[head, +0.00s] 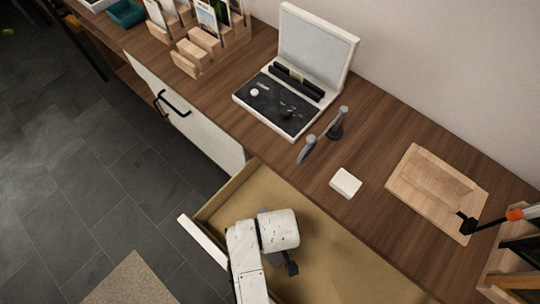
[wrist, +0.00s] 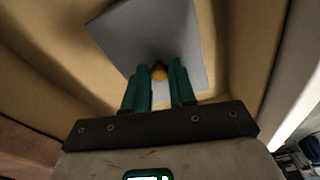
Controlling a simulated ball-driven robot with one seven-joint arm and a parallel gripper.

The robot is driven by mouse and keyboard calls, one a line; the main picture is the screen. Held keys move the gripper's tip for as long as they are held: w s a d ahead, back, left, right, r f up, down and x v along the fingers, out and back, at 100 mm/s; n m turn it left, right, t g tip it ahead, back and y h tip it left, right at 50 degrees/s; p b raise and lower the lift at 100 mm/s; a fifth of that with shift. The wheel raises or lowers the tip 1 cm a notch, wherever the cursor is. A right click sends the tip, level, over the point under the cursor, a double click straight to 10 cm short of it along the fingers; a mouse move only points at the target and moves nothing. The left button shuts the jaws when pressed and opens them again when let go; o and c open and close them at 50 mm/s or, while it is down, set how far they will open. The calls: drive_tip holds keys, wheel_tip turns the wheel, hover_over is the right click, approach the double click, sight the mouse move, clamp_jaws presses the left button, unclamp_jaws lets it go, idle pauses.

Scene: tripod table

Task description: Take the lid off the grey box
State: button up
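The grey box (wrist: 185,35) shows in the wrist view as a flat grey square top with a small orange-brown knob (wrist: 159,71) on it. It lies inside the open drawer (wrist: 60,60); its sides are hidden. My gripper (wrist: 160,68) has two teal fingers that point at the grey top, one on each side of the knob. Grey shows between the fingers, so they look open and not closed on the knob. In the head view my white arm reaches into the drawer (head: 345,262) and hides the box and the fingers.
The drawer's walls surround my gripper. On the wooden counter (head: 390,130) above are a white-and-black open case (head: 285,105), a grey handled stand (head: 322,138), a white block (head: 346,183) and a wooden tray (head: 437,191). Wooden card holders (head: 200,48) stand at the back left.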

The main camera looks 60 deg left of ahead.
clamp_jaws()
